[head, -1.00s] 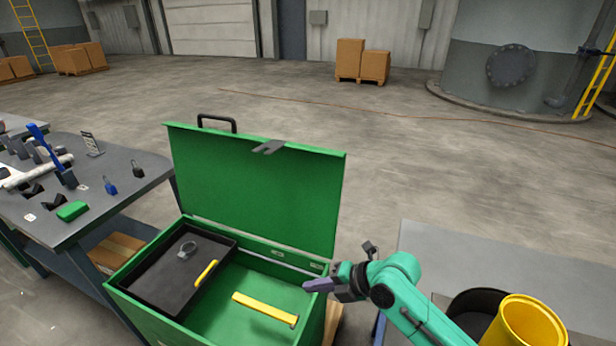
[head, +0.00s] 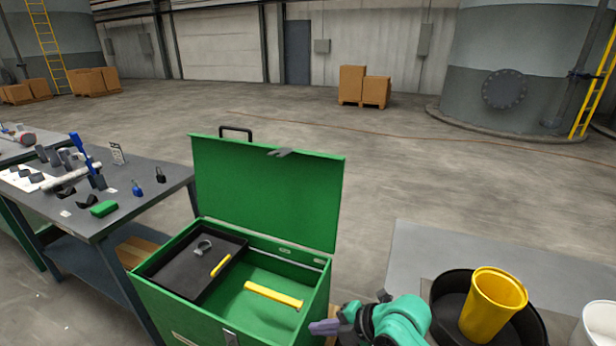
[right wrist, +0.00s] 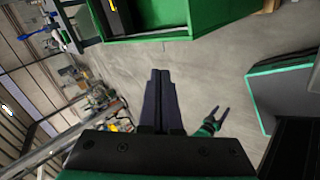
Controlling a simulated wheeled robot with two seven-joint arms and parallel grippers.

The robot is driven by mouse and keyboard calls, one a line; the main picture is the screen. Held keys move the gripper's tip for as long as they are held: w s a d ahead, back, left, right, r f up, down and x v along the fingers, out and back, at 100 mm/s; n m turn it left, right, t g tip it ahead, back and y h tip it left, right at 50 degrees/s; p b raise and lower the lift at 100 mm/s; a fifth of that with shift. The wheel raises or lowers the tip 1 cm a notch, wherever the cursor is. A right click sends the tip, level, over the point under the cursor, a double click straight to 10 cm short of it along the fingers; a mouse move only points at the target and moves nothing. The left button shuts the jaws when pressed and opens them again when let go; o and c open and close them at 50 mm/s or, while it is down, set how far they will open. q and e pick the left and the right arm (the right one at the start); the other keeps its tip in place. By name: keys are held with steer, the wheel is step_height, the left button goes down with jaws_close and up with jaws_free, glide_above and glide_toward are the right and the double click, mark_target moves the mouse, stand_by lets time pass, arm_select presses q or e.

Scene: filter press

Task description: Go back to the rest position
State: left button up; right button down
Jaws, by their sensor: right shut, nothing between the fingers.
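My right gripper (head: 324,327) is at the bottom of the head view, just right of the green toolbox (head: 208,309). Its fingers point left and are shut and empty. In the right wrist view my right gripper (right wrist: 160,74) shows its two dark fingers pressed together over bare floor. My left gripper (right wrist: 219,108) shows small in the right wrist view, with its dark fingers spread apart and nothing between them. My left arm does not show in the head view.
The toolbox lid (head: 265,195) stands open. Inside are a black tray (head: 178,270) and a yellow-handled tool (head: 273,296). A dark workbench (head: 130,205) with tools stands left. A yellow bucket (head: 494,305) stands in a black tub (head: 450,300) at right.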

steer(key=s+d+f+m+h, duration=0.35)
steer(key=s+d+m, duration=0.55)
steer(key=m, duration=0.4)
steer(key=s+d+f+m+h, duration=0.2)
steer(key=s+d+m+h, duration=0.4)
steer(key=d+m, duration=0.6)
step_height(320, 180, down, 21)
steer(key=s+g, duration=0.2)
steer(key=s+d+f+g, duration=0.1)
steer(key=s+d+f, duration=0.1)
steer(key=s+f, duration=1.3)
steer(key=s, duration=0.2)
steer(key=shift+s+f+y, duration=0.35)
